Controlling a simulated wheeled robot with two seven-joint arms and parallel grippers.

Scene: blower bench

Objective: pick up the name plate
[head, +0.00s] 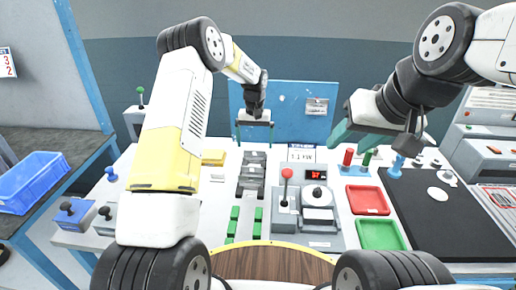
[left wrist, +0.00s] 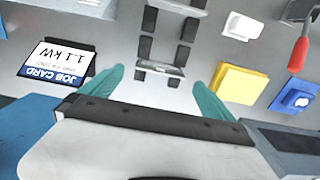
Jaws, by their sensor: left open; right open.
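A small silvery plate (left wrist: 160,68), which may be the name plate, lies at the near end of the dark blocks in the left wrist view. No lettering on it can be read. In the head view these dark blocks (head: 252,176) stand in two columns on the bench. My left gripper (head: 255,132) is open and empty above the bench, behind the blocks. In the left wrist view its teal fingers (left wrist: 155,78) are spread on either side of the plate, apparently not touching it. My right gripper (head: 372,142) is open at the right, above the red and green posts.
A job card (head: 301,155) reading 1.1 KW stands right of the left gripper. A yellow block (head: 213,158) is to its left. A red-knobbed lever (head: 286,174), a red tray (head: 367,200), a green tray (head: 380,235) and a black mat (head: 425,215) occupy the right side.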

